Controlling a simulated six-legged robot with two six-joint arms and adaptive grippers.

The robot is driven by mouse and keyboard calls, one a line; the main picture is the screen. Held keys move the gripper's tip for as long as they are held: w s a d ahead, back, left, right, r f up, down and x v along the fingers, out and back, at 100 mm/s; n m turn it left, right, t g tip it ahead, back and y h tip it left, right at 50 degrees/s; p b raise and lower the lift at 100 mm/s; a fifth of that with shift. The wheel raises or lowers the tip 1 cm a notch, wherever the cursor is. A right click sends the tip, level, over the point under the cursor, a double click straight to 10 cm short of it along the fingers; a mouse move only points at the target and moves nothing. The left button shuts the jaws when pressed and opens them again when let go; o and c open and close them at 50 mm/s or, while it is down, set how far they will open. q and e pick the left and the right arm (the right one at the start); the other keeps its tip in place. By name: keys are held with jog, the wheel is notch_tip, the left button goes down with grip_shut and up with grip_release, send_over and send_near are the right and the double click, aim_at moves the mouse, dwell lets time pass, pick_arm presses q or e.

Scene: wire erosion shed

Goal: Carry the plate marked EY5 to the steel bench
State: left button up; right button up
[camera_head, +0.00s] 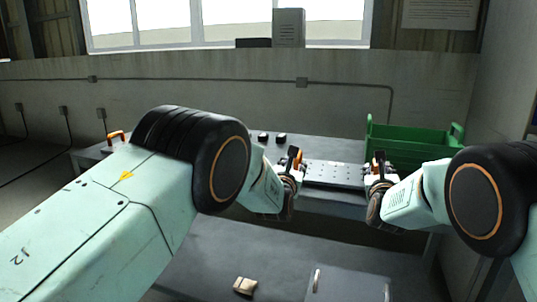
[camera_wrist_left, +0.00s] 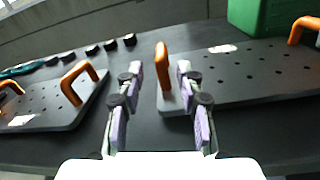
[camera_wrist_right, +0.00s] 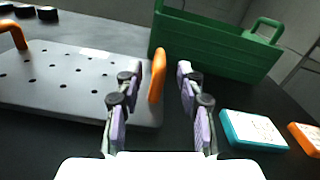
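A grey perforated plate (camera_head: 335,174) lies flat on a dark-topped bench, with an orange handle at each end. Its pale label (camera_wrist_left: 222,48) is too small to read, so I cannot confirm EY5. My left gripper (camera_head: 295,163) is open at the plate's left handle (camera_wrist_left: 163,68), which shows ahead between its fingers (camera_wrist_left: 160,82). My right gripper (camera_head: 379,165) is open at the right handle (camera_wrist_right: 157,76), which shows between its fingers (camera_wrist_right: 160,84). Neither is closed on a handle. A second perforated plate (camera_wrist_left: 52,108) with orange handles lies left of it. I cannot tell which surface is the steel bench.
A green crate (camera_head: 395,135) stands behind the plate's right end. A teal-edged box (camera_wrist_right: 253,129) and an orange box (camera_wrist_right: 304,138) lie to the right. Several black knobs (camera_wrist_left: 110,45) line the back. A lower dark surface in front holds a small beige object (camera_head: 245,286).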

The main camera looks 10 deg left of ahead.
jog(key=shift+s+a, duration=0.1)
jog(key=shift+s, duration=2.7)
